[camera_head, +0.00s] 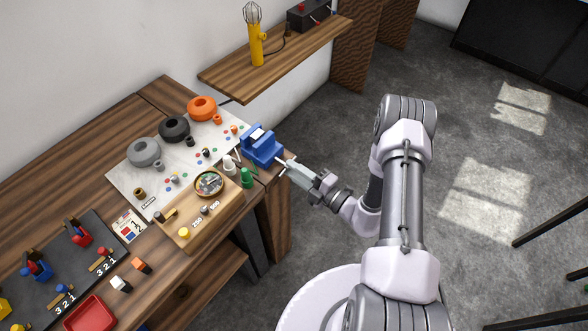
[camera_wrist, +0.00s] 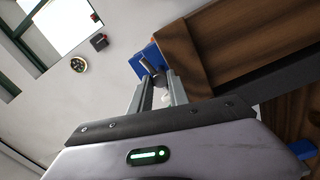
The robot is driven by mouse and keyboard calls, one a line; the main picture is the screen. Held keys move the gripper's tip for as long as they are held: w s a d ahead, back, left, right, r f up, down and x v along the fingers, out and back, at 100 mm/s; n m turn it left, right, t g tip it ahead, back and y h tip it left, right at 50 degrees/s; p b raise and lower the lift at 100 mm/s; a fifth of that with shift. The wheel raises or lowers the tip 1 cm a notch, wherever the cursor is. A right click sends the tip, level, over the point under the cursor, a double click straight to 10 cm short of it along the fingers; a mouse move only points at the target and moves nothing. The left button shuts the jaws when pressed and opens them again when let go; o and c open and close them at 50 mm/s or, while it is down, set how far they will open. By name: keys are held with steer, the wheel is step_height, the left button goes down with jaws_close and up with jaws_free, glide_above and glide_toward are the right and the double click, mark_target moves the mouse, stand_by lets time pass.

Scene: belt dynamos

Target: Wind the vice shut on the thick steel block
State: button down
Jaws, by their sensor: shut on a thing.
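The blue vice (camera_head: 262,147) is mounted at the right end of the workbench. A pale grey piece (camera_head: 257,134) shows at the top of the vice, seemingly between its jaws; I cannot tell whether the jaws touch it. My gripper (camera_head: 287,165) is at the front of the vice, on its handle side. In the wrist view my gripper (camera_wrist: 157,92) has its two fingers closed around the vice's grey handle (camera_wrist: 153,73). Part of the blue vice (camera_wrist: 144,62) shows beyond the fingertips. The fingers hide much of the handle.
Grey, black and orange rings (camera_head: 202,108) lie on a white sheet on the bench. A green bottle-like piece (camera_head: 247,178) and a wooden board (camera_head: 205,218) with a round dish stand near the vice. A shelf (camera_head: 275,60) with a yellow lamp hangs behind.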

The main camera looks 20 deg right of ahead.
steer(key=shift+m, duration=1.6)
steer(key=c, duration=0.6)
jaws_free()
steer(key=shift+o, duration=0.2)
steer(key=shift+s, duration=0.1)
steer(key=p+v, duration=0.2)
steer(key=v, duration=1.5)
steer(key=shift+d+r, duration=0.1)
